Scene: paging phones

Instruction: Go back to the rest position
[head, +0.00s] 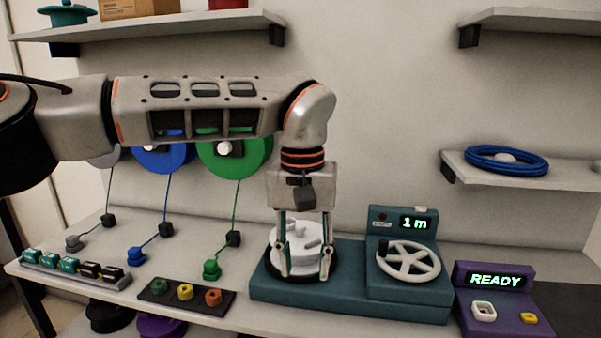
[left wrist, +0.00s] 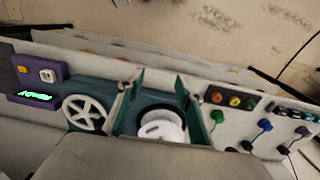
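My left gripper (head: 304,275) hangs pointing down at the white round drum (head: 300,242) on the teal machine (head: 340,297). Its two fingers are spread apart, with nothing seen clamped between them. In the head view the fingers overlap the drum; I cannot tell whether they touch it. In the left wrist view the open left gripper (left wrist: 160,77) frames the white drum (left wrist: 163,126) below. My left arm stretches across the head view from the left. My right gripper is in neither view.
The machine has a white handwheel (head: 408,260) and a "1 m" display. A purple box (head: 492,300) reading READY stands at right. Blue and green spools (head: 250,160) hang behind my arm. Colored plugs and small blocks (head: 75,267) lie at left. Shelves (head: 530,175) jut from the wall.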

